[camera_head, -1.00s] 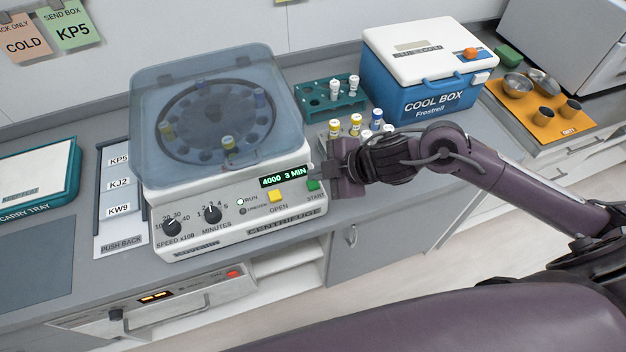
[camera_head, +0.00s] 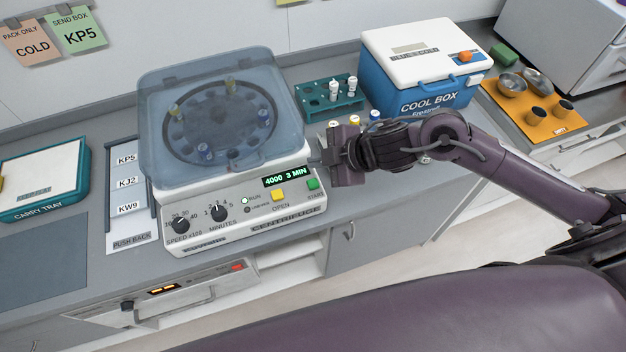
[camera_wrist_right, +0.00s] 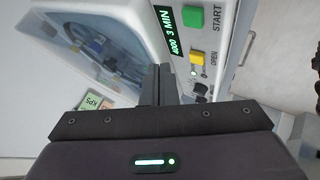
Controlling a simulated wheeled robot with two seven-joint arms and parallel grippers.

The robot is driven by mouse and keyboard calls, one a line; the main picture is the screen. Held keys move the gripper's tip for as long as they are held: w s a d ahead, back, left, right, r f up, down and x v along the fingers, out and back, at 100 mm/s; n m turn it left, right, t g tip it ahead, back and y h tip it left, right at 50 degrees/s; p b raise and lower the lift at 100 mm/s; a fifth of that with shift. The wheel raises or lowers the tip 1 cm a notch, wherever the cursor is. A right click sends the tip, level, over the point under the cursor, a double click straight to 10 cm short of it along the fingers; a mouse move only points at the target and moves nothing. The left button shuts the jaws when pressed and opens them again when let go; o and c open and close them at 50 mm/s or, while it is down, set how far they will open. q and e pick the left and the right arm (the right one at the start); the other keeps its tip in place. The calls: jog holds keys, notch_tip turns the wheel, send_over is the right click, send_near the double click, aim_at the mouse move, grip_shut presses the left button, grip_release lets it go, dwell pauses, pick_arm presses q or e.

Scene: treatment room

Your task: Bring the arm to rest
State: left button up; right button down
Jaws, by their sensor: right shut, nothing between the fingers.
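My right gripper (camera_head: 318,158) is shut and empty, just right of the centrifuge (camera_head: 240,215), above and behind its front panel's right end. In the right wrist view its shut fingers (camera_wrist_right: 158,85) show in front of the centrifuge. The centrifuge's clear bluish lid (camera_head: 205,115) is down, with several tubes visible in the rotor beneath. The display (camera_head: 286,177) reads 4000 3 MIN, and the run light (camera_head: 244,200) glows green. The right arm reaches in from the right over the counter. My left gripper is not in view.
A teal tube rack (camera_head: 345,104) and cool box (camera_head: 418,95) stand behind the right arm. Several capped tubes (camera_head: 375,117) are partly hidden by it. A carry tray (camera_head: 45,178) and labelled push-back rack (camera_head: 130,240) are left. An orange mat (camera_head: 545,122) with cups lies right.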

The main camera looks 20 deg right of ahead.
dwell(0.4)
jog(key=s+d+f+m+g+h, duration=0.1)
jog(key=s+d+m+h, duration=0.15)
jog(key=s+m, duration=0.5)
jog(key=s+d+f+m+g+h, duration=0.2)
jog(key=s+m+h, duration=0.2)
jog(key=s+m, duration=0.3)
notch_tip(320, 180, down, 35)
jog(key=s+m+g+b, duration=0.1)
jog(key=b, duration=0.4)
jog(key=s+d+f+b, duration=0.2)
jog(key=s+f, duration=0.8)
jog(key=f, duration=0.1)
jog(key=s+d+f+g+b, duration=0.1)
jog(key=s+d+f+b, duration=0.1)
jog(key=s+f, duration=0.7)
notch_tip(320, 180, down, 2)
jog(key=shift+s+f+g, duration=0.1)
jog(key=shift+s+g, duration=0.2)
jog(key=shift+s, duration=0.05)
jog(key=shift+d, duration=0.1)
dwell(1.6)
